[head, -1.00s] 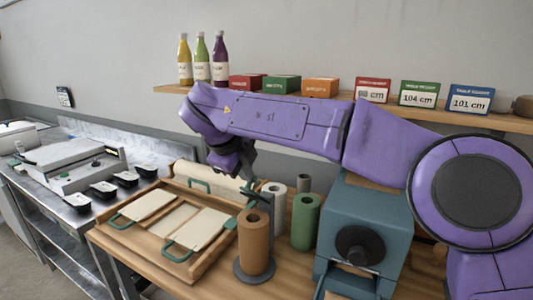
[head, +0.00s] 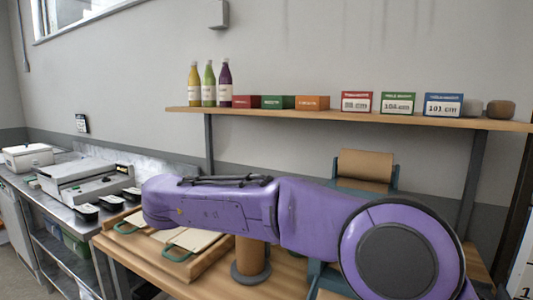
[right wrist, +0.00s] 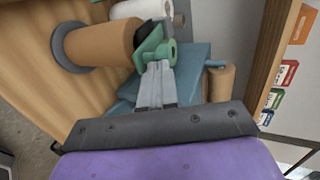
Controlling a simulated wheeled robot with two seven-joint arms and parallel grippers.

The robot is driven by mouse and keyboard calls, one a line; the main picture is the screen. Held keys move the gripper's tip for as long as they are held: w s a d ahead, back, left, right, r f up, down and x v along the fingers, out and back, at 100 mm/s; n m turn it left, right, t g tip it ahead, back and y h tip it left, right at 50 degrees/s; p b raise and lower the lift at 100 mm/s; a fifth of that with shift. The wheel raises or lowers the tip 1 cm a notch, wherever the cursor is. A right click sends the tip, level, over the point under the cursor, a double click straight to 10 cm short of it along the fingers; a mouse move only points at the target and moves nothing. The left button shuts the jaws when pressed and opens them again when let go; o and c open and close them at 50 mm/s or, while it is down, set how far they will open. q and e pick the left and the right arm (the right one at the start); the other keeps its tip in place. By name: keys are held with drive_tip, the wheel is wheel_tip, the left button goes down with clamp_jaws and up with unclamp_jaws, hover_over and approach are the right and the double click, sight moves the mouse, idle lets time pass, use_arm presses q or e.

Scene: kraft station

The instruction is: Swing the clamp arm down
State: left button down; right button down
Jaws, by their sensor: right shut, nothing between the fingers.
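No part is clearly recognizable as the clamp arm. A blue-teal machine body (right wrist: 192,68) shows in the right wrist view, partly behind my fingers. My right gripper (right wrist: 158,66) is shut and empty, its tips close to a green roll (right wrist: 167,51) and a flat green piece (right wrist: 148,40); I cannot tell whether they touch. In the head view my right arm spans the picture and hides its own gripper and most of the blue-teal machine. My left gripper is in neither view.
A brown roll (head: 251,257) stands on a dark round base. A wooden tray (head: 205,262) with green-handled boards lies left of it. A kraft roll (head: 366,165) sits in a teal frame at the back. A wall shelf (head: 300,114) holds bottles, boxes and signs.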

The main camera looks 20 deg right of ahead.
drive_tip(key=shift+f+b, duration=0.3)
drive_tip(key=shift+f, duration=0.1)
idle(0.8)
